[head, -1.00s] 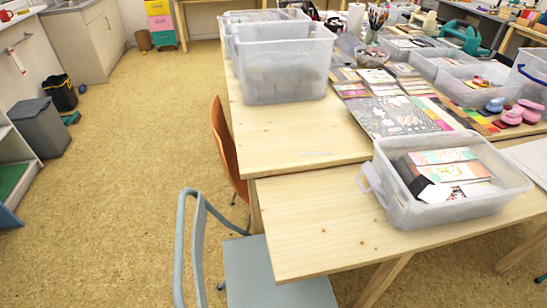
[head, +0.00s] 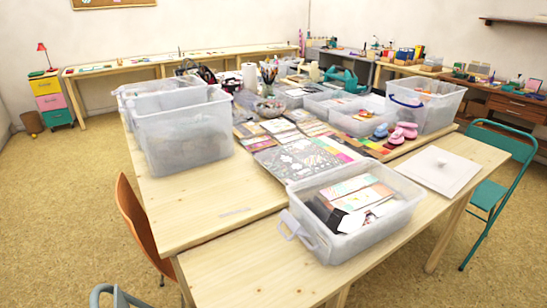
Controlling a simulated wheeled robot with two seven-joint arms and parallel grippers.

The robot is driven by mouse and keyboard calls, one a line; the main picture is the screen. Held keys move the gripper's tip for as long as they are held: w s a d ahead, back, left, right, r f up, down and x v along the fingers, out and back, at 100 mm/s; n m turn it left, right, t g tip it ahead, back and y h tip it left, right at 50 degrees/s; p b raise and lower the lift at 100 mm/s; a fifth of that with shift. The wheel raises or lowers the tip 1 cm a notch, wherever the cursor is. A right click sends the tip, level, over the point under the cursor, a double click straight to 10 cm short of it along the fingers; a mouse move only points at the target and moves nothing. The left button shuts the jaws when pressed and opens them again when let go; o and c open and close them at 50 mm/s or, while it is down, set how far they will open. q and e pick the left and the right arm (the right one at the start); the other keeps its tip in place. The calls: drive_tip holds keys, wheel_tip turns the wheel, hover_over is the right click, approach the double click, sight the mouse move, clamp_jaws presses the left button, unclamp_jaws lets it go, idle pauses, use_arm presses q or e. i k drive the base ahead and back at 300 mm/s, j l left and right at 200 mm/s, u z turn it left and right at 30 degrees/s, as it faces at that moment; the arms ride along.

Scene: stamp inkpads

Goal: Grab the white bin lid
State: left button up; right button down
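A flat white bin lid (head: 440,170) lies on the wooden table in the head view, toward the right edge. It has a small raised knob or handle near its middle. It lies just right of an open clear plastic bin (head: 352,212) filled with cards and papers. Neither of my grippers is in view, and nothing covers the lid.
Two large clear bins (head: 182,135) stand at the table's left. Stamping sheets (head: 297,160) and pink stamps (head: 401,133) lie mid-table. A teal folding chair (head: 497,180) stands by the right edge, an orange chair (head: 140,225) at the left. Floor is free at left.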

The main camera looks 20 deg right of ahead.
sight(446, 173)
drive_tip(key=z, duration=2)
